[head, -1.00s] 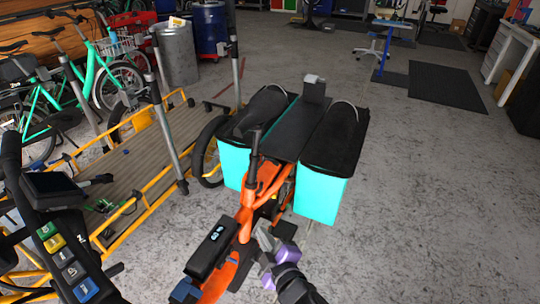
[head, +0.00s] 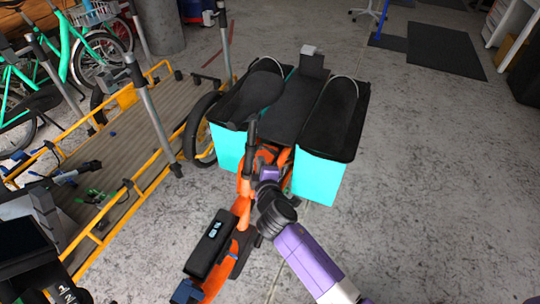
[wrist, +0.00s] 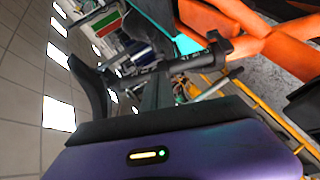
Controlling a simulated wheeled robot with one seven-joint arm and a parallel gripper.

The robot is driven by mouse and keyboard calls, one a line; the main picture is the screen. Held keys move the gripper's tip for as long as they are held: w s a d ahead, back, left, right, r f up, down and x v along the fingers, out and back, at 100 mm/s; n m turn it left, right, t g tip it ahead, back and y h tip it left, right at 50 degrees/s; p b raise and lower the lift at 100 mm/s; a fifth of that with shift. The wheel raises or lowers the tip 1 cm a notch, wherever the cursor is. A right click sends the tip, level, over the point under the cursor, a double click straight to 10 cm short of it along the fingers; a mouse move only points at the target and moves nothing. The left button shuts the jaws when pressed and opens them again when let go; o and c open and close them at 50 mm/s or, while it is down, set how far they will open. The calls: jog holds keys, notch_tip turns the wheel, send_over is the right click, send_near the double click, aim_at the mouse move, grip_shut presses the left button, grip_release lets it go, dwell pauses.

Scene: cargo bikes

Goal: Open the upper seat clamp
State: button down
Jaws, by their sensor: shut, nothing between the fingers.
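The orange cargo bike (head: 240,205) stands in the middle of the head view. Its black seat post (head: 249,150) rises from the frame and also shows sideways in the wrist view (wrist: 190,64). A small black clamp lever (wrist: 216,41) sticks out where the post meets the orange frame tube (wrist: 262,42); it lies close against the post. Whether this is the upper clamp, I cannot tell. My gripper (head: 268,173) is shut and empty, just right of the seat post in the head view. Its fingertips are not clear in the wrist view, where my purple housing fills the bottom.
Two turquoise panniers (head: 317,180) with black tops flank the bike's rear rack. A yellow-railed cargo platform (head: 128,165) stands close on the left. The floor on the right is free.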

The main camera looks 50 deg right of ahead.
aim_at(275, 155)
jog(key=shift+w+d+f+p, duration=0.15)
jog(key=shift+w+d+f, duration=0.2)
jog(key=shift+d, duration=0.6)
jog(key=shift+w+d+f+p, duration=0.15)
jog(key=shift+d+f, duration=0.35)
jog(key=shift+d, duration=0.4)
jog(key=shift+w+d+f+p, duration=0.2)
jog(key=shift+d+f, duration=0.2)
jog(key=shift+d, duration=0.55)
jog(key=shift+d, duration=0.1)
jog(key=shift+s+d+f, duration=0.15)
jog(key=shift+d, duration=0.25)
jog(key=shift+s+d+f, duration=0.1)
jog(key=shift+d+f, duration=0.05)
jog(key=shift+d, duration=0.25)
jog(key=shift+w+d+f, duration=0.1)
jog(key=shift+d+f, duration=0.15)
jog(key=shift+d, duration=0.45)
jog(key=shift+w+d+f, duration=0.1)
jog(key=shift+d+f, duration=0.1)
jog(key=shift+d, duration=0.6)
